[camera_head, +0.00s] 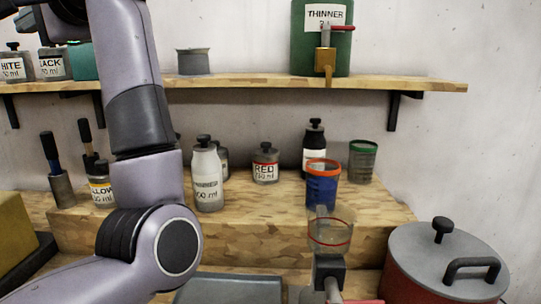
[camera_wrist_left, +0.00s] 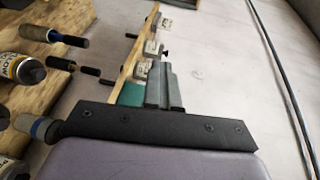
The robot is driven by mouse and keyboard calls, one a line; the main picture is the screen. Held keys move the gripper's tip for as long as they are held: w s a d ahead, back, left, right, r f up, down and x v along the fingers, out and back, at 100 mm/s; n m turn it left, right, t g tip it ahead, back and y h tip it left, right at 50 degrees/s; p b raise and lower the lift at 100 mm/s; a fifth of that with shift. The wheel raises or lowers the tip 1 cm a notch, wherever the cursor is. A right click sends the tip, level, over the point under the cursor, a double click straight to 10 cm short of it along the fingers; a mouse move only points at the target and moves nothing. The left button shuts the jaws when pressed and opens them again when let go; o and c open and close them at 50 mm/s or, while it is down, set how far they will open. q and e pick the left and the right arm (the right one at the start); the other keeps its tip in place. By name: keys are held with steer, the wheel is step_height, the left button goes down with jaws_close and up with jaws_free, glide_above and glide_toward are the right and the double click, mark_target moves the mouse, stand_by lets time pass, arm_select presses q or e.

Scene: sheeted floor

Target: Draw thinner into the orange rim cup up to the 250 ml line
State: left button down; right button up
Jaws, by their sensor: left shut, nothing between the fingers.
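The green thinner container (camera_head: 312,50) stands on the upper shelf with its label facing me. Its brass-coloured tap (camera_head: 326,62) with a red handle hangs over the shelf's front edge. The orange rim cup (camera_head: 322,190) looks blue below its rim and stands upright on the wooden step, well below the tap and apart from it. My left gripper (camera_wrist_left: 168,75) is shut and empty in the left wrist view, by the upper shelf's left end. My left arm rises out of the top of the head view. My right gripper is not in view.
A clear red-ringed vessel (camera_head: 330,233) stands in front. A lidded red pot (camera_head: 440,265) is at right. A grey cup (camera_head: 193,62) sits on the shelf.

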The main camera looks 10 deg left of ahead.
arm_select(q)
steer(key=shift+s+d+g, duration=0.3)
steer(key=shift+s, duration=0.15)
steer(key=shift+s+d, duration=0.1)
steer(key=shift+s, duration=0.05)
stand_by(0.3)
steer(key=shift+s+d+n+g+b, duration=0.25)
steer(key=shift+s+d+n+g, duration=0.25)
steer(key=shift+s+d, duration=0.55)
steer(key=shift+s+d+n+g+b, duration=0.2)
steer(key=shift+s+d+n+g, duration=0.25)
steer(key=shift+s+d, duration=0.55)
steer(key=shift+s+a, duration=0.2)
steer(key=shift+s+d, duration=0.1)
steer(key=shift+d, duration=0.05)
